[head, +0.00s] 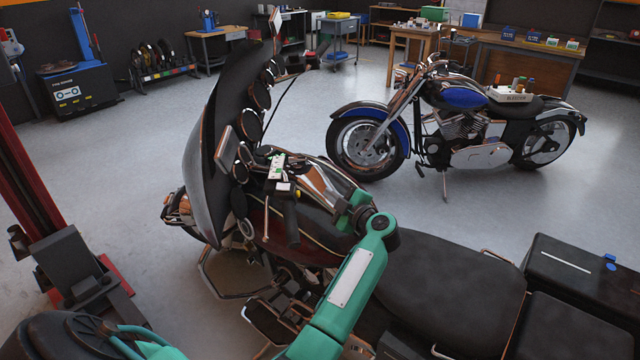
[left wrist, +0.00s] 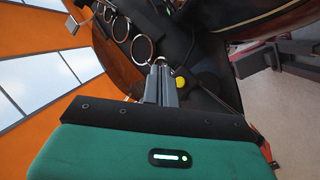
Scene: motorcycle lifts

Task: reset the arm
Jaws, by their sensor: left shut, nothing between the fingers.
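My left arm reaches in over the maroon motorcycle (head: 330,222) from the bottom of the head view. Its gripper (head: 345,222) is near the tank, largely hidden by its own wrist. In the left wrist view the two grey fingers (left wrist: 160,66) are shut together with nothing between them. Beyond them are the handlebar's yellow button (left wrist: 208,82) and round chrome-rimmed gauges (left wrist: 142,48). I cannot tell whether the fingertips touch the motorcycle. My right gripper is not in view.
The motorcycle's dark fairing (head: 215,130) and long black seat (head: 445,275) flank my arm. A blue motorcycle (head: 460,100) stands behind. A red lift post (head: 30,180) is at left. Open grey floor (head: 130,200) lies between them. Workbenches (head: 530,60) line the back.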

